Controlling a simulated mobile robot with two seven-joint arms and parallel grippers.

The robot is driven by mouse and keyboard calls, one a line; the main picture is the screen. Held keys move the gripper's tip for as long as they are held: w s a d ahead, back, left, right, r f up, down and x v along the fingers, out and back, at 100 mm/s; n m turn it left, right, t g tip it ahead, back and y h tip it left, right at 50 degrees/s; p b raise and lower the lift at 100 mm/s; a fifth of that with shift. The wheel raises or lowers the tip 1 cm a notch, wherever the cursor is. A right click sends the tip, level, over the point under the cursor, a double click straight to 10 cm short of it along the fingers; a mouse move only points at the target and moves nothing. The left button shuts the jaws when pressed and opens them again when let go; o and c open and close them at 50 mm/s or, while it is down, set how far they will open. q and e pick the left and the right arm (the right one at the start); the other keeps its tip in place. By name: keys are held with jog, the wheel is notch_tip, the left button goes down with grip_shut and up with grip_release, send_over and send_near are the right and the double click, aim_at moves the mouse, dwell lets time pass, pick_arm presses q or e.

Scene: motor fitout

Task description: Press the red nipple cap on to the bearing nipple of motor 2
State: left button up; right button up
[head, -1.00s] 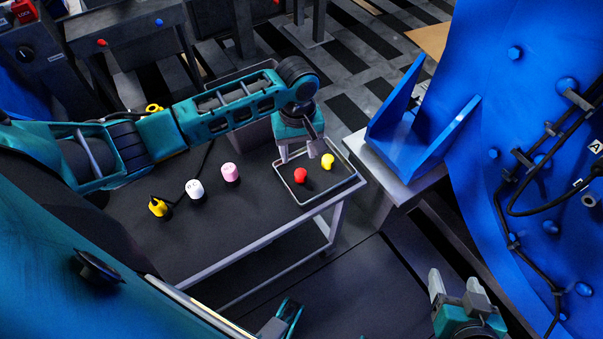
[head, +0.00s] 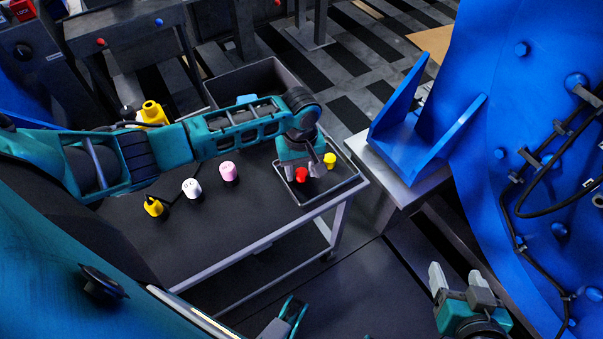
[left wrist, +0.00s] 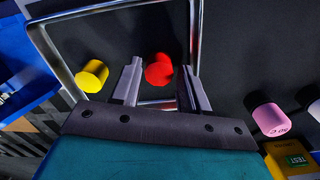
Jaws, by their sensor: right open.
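The red nipple cap (head: 301,175) lies in a shallow metal-rimmed tray (head: 328,203) on the dark cart. My left gripper (head: 302,176) is over the tray, pointing down at the red cap. In the left wrist view the two fingers (left wrist: 158,88) are apart, with the red cap (left wrist: 159,70) between and just beyond their tips; contact is not visible. A yellow cap (head: 330,160) sits beside it in the tray and also shows in the left wrist view (left wrist: 92,75). My right gripper (head: 460,290) is open and empty at the lower right. I cannot make out the bearing nipple.
White (head: 191,188), pink (head: 229,171) and yellow (head: 153,206) capped pieces stand left of the tray on the cart (head: 215,235). A dark bin (head: 262,80) is behind my left arm. A large blue housing (head: 540,110) with cables and a blue bracket (head: 425,140) fill the right.

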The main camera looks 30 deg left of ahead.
pick_arm(q)
jog(key=c, duration=0.7)
jog(key=shift+c, duration=0.2)
